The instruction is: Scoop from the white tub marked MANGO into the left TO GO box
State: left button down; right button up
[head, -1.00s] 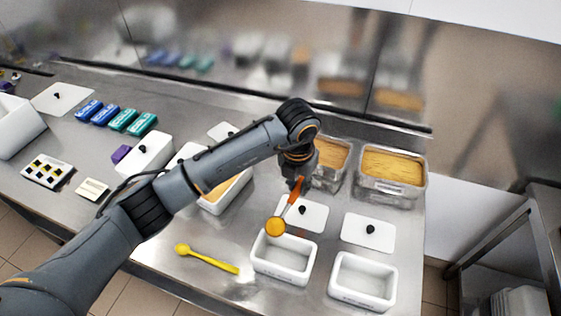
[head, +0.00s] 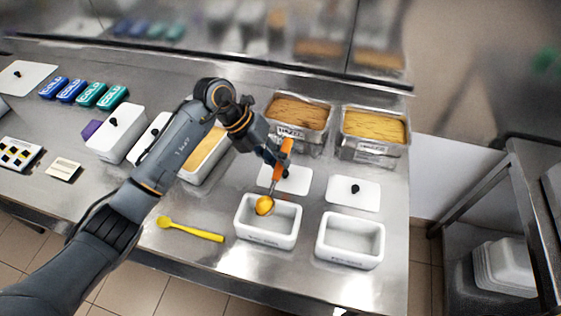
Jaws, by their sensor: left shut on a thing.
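My left gripper (head: 277,156) is shut on the orange handle of a scoop (head: 284,158). The scoop's bowl holds a rounded orange-yellow portion (head: 264,205) and hangs over the left white TO GO box (head: 266,236), near its back rim. That box is open, and its visible inside looks empty. The right white box (head: 349,258) is also open and empty. A white tub with pale orange contents (head: 207,155) stands behind my left arm, which partly hides it; I cannot read its marking. My right gripper is out of view.
White lids (head: 353,194) lie behind the boxes. Metal pans of brown (head: 298,111) and yellow (head: 374,126) contents stand at the back. A yellow spoon (head: 190,229) lies left of the boxes. Closed white tubs (head: 116,133) and blue and teal COLD packs (head: 92,95) are further left.

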pick_arm(q)
jog(key=g+h+b, duration=0.1)
jog(key=h+b, duration=0.2)
jog(key=b, duration=0.1)
jog(key=a+f+g+h+b, duration=0.1)
jog(key=h+b, duration=0.2)
jog(key=b, duration=0.1)
jog(key=f+g+h+b, duration=0.1)
jog(key=h+b, duration=0.2)
jog(key=b, duration=0.1)
jog(key=shift+w+a+f+n+b, duration=0.15)
jog(key=shift+w+n+b, duration=0.15)
jog(key=shift+w+n, duration=0.1)
dwell(1.2)
